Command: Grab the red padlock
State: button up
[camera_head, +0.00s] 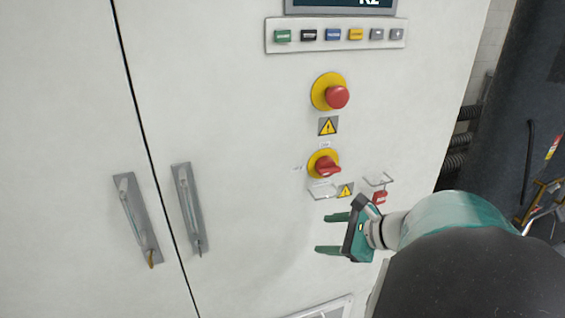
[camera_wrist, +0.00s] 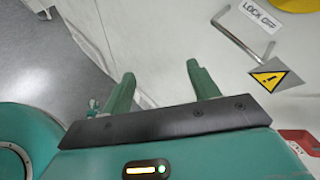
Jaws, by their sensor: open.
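The red padlock (camera_head: 380,197) is small in the head view. It hangs at a wire bracket on the white cabinet front, just above and to the right of my gripper's body. A red part with a white label, likely the padlock (camera_wrist: 299,138), shows at the right edge of the wrist view, partly cut off. My gripper (camera_head: 328,233) is open and empty, its fingers pointing left in front of the cabinet. In the wrist view my gripper (camera_wrist: 160,72) has its two fingers apart with nothing between them. The padlock is outside the fingers, beside the palm.
A red rotary switch (camera_head: 327,167) on a yellow disc and a red emergency button (camera_head: 337,97) stick out above. A wire bracket (camera_wrist: 245,40) and a warning sign (camera_wrist: 269,76) are near the fingers. Door handles (camera_head: 137,218) are at left. The cabinet between is bare.

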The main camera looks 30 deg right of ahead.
jog(key=s+d+m+t+h, duration=0.3)
jog(key=d+m, duration=0.3)
jog(key=d, duration=0.3)
jog(key=m+t+h, duration=0.2)
jog(key=m+h, duration=0.3)
jog(key=m, duration=0.1)
send_near(383, 196)
jog(key=x, duration=0.5)
jog(key=shift+w+d, duration=0.15)
jog(key=shift+w, duration=0.2)
jog(key=shift+x, duration=2.7)
jog(key=c, duration=1.1)
